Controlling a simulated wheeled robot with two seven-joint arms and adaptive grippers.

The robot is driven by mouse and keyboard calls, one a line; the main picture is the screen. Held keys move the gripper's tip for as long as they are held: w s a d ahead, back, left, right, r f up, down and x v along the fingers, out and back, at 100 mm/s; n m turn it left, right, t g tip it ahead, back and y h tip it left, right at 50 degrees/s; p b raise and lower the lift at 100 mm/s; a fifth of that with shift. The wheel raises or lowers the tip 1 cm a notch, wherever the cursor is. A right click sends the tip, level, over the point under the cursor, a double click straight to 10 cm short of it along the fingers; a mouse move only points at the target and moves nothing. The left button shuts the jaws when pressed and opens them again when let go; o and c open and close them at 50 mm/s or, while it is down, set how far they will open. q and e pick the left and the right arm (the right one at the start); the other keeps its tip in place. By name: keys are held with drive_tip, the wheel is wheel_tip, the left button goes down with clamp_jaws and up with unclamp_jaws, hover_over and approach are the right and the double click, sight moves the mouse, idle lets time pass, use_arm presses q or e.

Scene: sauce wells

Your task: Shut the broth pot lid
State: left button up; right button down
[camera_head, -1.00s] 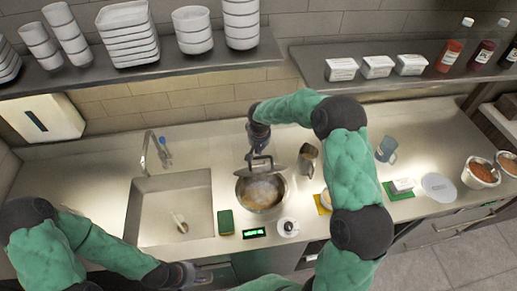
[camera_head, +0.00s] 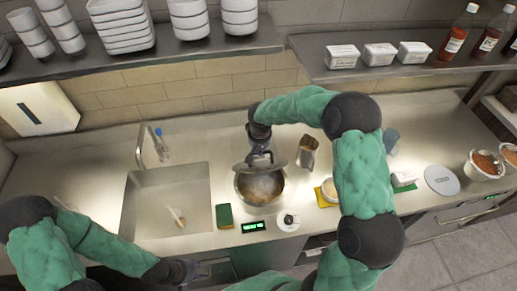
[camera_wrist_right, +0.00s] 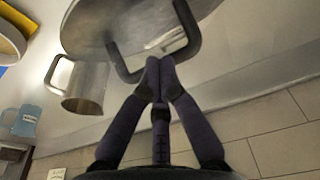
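The broth pot (camera_head: 259,196) stands on the counter right of the sink, with brown broth showing in its front part. Its metal lid (camera_head: 283,166) is raised and tilted over the pot's back edge. My right gripper (camera_head: 260,155) reaches down from behind to the lid's dark handle. In the right wrist view the fingertips of my right gripper (camera_wrist_right: 158,68) come together at the black handle (camera_wrist_right: 128,68) of the lid (camera_wrist_right: 85,25). My left gripper (camera_head: 198,271) is low at the counter's front edge, away from the pot; its fingers are too small to read.
A metal pitcher (camera_head: 307,153) stands close right of the pot. The sink (camera_head: 165,201) is at left. A shelf (camera_head: 140,65) overhangs the back.

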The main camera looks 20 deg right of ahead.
use_arm(q)
wheel_tip(320, 180, down, 14)
drive_tip(key=b, duration=1.3)
drive_tip(key=shift+r, duration=0.2)
use_arm(e)
drive_tip(key=s+a+f, duration=0.2)
drive_tip(key=s+f, duration=0.7)
drive_tip(key=f, duration=0.1)
drive_tip(key=shift+a+f, duration=0.15)
drive_tip(key=shift+f, duration=0.1)
